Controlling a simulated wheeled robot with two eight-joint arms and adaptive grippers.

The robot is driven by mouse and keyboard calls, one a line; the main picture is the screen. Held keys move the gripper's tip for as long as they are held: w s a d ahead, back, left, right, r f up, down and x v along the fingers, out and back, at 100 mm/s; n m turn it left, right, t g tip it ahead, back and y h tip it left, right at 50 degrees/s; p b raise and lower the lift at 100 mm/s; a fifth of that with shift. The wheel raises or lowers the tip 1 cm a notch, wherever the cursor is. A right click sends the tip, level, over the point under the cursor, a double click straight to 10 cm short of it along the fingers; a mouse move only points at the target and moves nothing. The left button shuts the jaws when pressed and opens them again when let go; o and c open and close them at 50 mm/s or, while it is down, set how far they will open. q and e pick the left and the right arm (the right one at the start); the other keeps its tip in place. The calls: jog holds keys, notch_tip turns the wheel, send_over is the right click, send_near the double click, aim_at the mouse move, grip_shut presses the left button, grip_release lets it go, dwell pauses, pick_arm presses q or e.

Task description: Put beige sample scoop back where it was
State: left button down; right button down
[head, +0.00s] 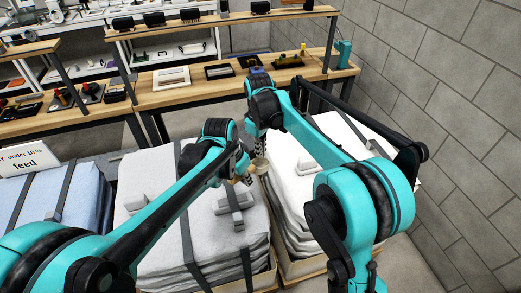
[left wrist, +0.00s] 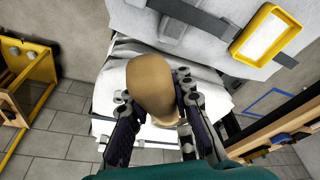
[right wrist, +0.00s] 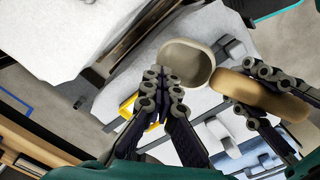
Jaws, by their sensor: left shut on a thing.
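The pale beige scoop (right wrist: 187,60) shows in the right wrist view, its open bowl just beyond my right gripper (right wrist: 163,82). That gripper's fingers are close together on the near end of the scoop; its handle is hidden. My left gripper (left wrist: 152,95) is shut on a darker tan, rounded piece (left wrist: 150,84), which covers much of its grip. The tan piece also shows in the right wrist view (right wrist: 262,97), beside the beige scoop. In the head view, my left gripper (head: 243,178) is just below my right gripper (head: 258,150), both above the strapped stacks.
Pale strapped stacks (head: 158,172) fill the space below, with grey blocks on top. A wooden bench (head: 190,97) with trays and tools stands behind. A block wall (head: 450,100) bounds the right. A sign reading "feed" (head: 30,158) is at left.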

jog(key=c, duration=2)
grip_release()
jog(key=shift+r, duration=0.1)
